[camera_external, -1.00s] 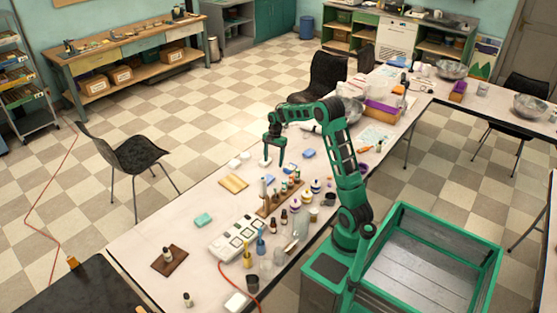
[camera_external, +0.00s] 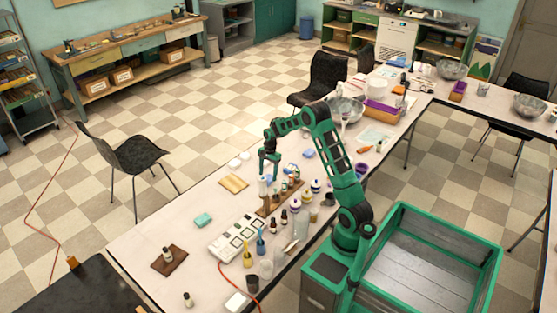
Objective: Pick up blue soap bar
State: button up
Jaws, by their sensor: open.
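A small blue soap bar (camera_external: 309,154) lies flat on the long pale table, right of my gripper and apart from it. A teal bar (camera_external: 203,219) lies on the near left part of the same table. My gripper (camera_external: 269,174) is open and points down, with its fingers apart. It appears above the table, just behind a wooden rack (camera_external: 268,209) of small bottles in the picture. I see nothing between the fingers. Its exact height over the table cannot be told.
A wooden board (camera_external: 233,183) and white round pieces (camera_external: 240,158) lie left of my gripper. Several bottles stand right of the rack. A white hot plate unit (camera_external: 236,238) is nearer the front. The table (camera_external: 150,227) is bare around the teal bar.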

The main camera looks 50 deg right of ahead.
jog(key=shift+a+f, duration=0.2)
jog(key=shift+f, duration=1)
jog(key=c, duration=1.2)
jog(key=shift+r, duration=0.15)
